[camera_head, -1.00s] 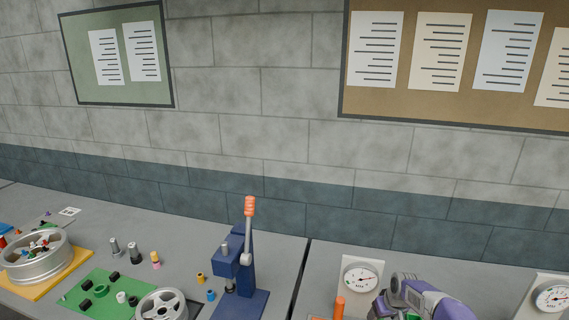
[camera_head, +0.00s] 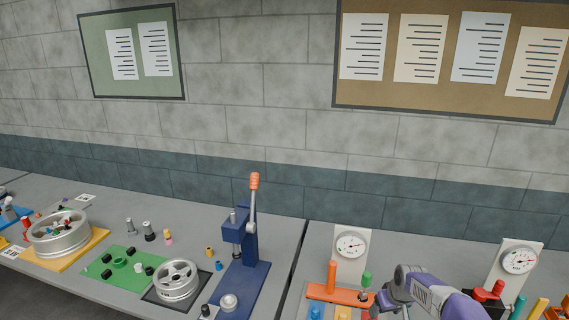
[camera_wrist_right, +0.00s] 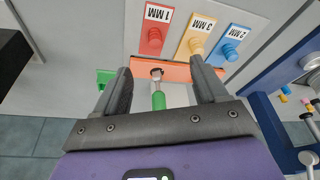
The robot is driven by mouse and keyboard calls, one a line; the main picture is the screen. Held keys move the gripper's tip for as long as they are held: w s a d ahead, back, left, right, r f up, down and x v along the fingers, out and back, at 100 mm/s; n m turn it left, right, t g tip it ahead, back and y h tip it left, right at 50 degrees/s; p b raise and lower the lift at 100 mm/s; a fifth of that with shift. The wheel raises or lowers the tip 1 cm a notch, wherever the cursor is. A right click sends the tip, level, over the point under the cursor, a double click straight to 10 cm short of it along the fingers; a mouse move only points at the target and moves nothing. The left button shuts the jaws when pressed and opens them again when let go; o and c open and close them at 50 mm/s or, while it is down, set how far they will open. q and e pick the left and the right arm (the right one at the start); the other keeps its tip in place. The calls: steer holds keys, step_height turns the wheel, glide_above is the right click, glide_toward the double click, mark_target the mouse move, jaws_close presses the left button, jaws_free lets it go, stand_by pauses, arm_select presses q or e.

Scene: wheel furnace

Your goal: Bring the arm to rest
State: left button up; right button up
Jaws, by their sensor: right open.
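My right arm, purple and grey, comes in from the lower right in the head view, and its gripper (camera_head: 376,301) is over the right-hand bench. In the right wrist view the two dark fingers of this gripper (camera_wrist_right: 163,78) are spread wide. A green-handled pin (camera_wrist_right: 158,99) shows between them, apart from both fingers, near a hole in an orange bar (camera_wrist_right: 183,72). The pin (camera_head: 367,279) and the orange bar (camera_head: 318,292) also show in the head view, just left of the gripper. My left gripper is not in view.
Red, yellow and blue knobs on labelled plates lie beyond the orange bar in the wrist view. Two gauges (camera_head: 350,245) (camera_head: 519,260) stand behind my right arm. A blue lever press (camera_head: 247,250) and a wheel (camera_head: 177,280) are on the left bench.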

steer(key=s+a+f+m+g+y, duration=0.1)
steer(key=s+a+f+m+y, duration=0.15)
steer(key=s+a+f, duration=1.3)
steer(key=s+a+f+m+g+y, duration=0.1)
steer(key=s+a+f, duration=0.2)
steer(key=s, duration=0.6)
steer(key=s+a+f+m+g, duration=0.1)
steer(key=s+a+f, duration=0.15)
steer(key=s, duration=0.55)
arm_select(q)
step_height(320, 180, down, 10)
steer(key=b, duration=1)
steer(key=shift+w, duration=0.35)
arm_select(e)
step_height(320, 180, down, 11)
steer(key=shift+s, duration=0.3)
